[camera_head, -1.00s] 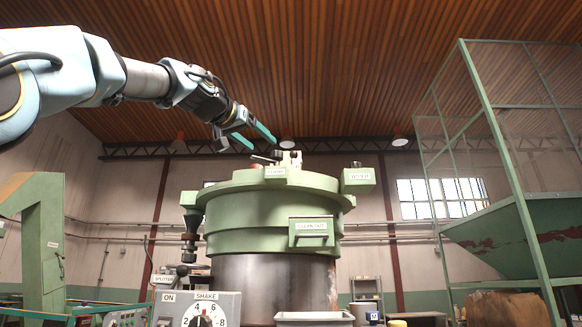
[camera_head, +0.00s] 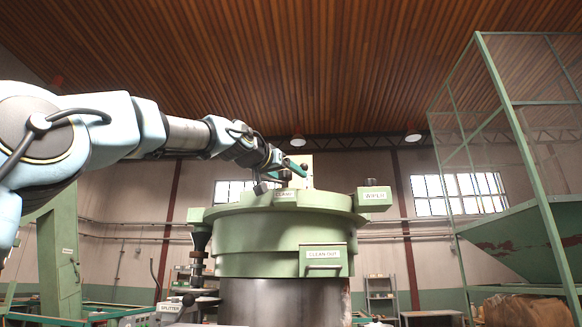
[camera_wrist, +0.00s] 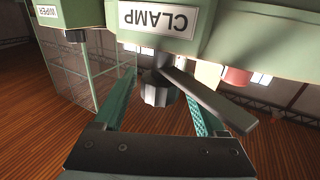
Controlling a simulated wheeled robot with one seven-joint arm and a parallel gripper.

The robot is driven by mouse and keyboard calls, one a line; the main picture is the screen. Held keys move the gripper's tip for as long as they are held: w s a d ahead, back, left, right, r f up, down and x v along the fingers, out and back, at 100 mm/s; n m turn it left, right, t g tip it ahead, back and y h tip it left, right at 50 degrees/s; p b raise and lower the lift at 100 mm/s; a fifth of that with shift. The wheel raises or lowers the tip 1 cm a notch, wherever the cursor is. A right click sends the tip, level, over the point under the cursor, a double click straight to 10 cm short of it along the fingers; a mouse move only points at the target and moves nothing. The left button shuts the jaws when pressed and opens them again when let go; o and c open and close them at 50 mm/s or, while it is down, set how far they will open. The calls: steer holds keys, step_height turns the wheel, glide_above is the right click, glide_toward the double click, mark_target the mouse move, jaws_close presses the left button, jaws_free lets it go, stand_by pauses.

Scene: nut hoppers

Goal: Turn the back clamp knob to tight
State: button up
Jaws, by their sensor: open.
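The dark clamp knob (camera_wrist: 158,92) shows in the wrist view, near the CLAMP label (camera_wrist: 158,18), which appears upside down. A dark flat bar (camera_wrist: 212,100) runs beside the knob, toward the right finger. My gripper (camera_wrist: 161,88) is open, with one teal finger on each side of the knob. I cannot tell whether either finger touches it. In the head view, my gripper (camera_head: 293,168) is at the top of the green machine lid (camera_head: 270,225), just above the CLAMP label (camera_head: 285,194). The knob's pointer and setting are not readable.
A WIPER box (camera_head: 374,198) with a dark knob stands right of the lid. A CLEAN OUT door (camera_head: 323,260) is on the lid's front. A green framed hopper (camera_head: 530,220) stands at the right.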

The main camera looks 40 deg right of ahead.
steer(key=shift+w+d, duration=0.15)
steer(key=shift+d, duration=0.4)
steer(key=shift+c, duration=0.2)
jaws_close()
stand_by(0.9)
